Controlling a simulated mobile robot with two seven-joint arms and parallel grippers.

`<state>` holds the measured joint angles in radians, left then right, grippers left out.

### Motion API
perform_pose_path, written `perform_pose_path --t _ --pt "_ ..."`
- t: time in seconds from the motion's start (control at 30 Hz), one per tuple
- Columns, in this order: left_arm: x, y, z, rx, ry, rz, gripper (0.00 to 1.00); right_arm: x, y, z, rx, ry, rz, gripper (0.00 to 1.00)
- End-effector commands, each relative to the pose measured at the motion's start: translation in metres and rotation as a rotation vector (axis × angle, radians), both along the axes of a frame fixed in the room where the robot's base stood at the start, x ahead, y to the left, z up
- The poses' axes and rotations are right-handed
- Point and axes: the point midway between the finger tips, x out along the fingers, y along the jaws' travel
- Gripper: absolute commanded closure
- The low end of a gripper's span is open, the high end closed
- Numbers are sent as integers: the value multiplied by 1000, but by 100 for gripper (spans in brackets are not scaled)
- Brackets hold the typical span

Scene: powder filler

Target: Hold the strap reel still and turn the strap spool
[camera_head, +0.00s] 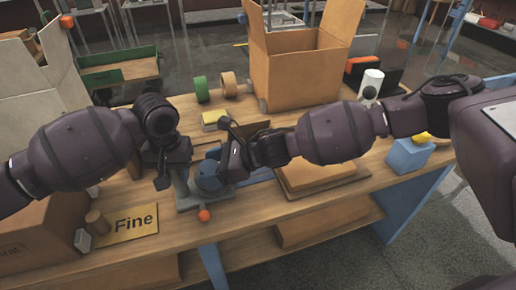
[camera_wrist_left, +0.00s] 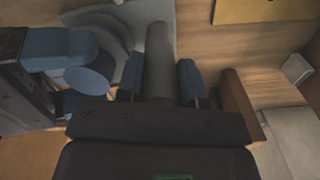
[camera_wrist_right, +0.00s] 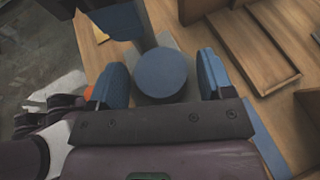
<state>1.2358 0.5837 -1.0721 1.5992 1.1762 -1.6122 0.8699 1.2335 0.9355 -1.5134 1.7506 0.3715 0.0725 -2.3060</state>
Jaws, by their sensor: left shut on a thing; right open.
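The strap reel (camera_head: 190,202) is a grey stand on the workbench near its front edge. The strap spool (camera_head: 208,177) is blue and round and sits on the stand. My left gripper (camera_head: 163,180) is shut on a grey upright part of the reel (camera_wrist_left: 158,50), which shows between its fingers in the left wrist view. My right gripper (camera_head: 224,170) is at the spool's right side. In the right wrist view its open fingers stand on either side of the spool's round blue end (camera_wrist_right: 164,73), with gaps visible. My right gripper partly hides the spool in the head view.
An open carton (camera_head: 295,75) and green and tan tape rolls (camera_head: 201,89) stand behind. A flat brown box (camera_head: 315,175) lies right of the reel. An orange knob (camera_head: 204,215) is at the front edge.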

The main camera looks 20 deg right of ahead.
Motion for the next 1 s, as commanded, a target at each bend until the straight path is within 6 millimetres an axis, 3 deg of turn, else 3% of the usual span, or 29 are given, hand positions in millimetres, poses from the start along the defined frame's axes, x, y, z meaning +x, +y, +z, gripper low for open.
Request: perform_pose_path --t 0.3,1.0 --pt "0 0 0 1 0 0 100 3 -2 2 -2 -5 127 26" --pt "0 0 0 0 0 0 100 -20 -98 42 1 -2 123 26"
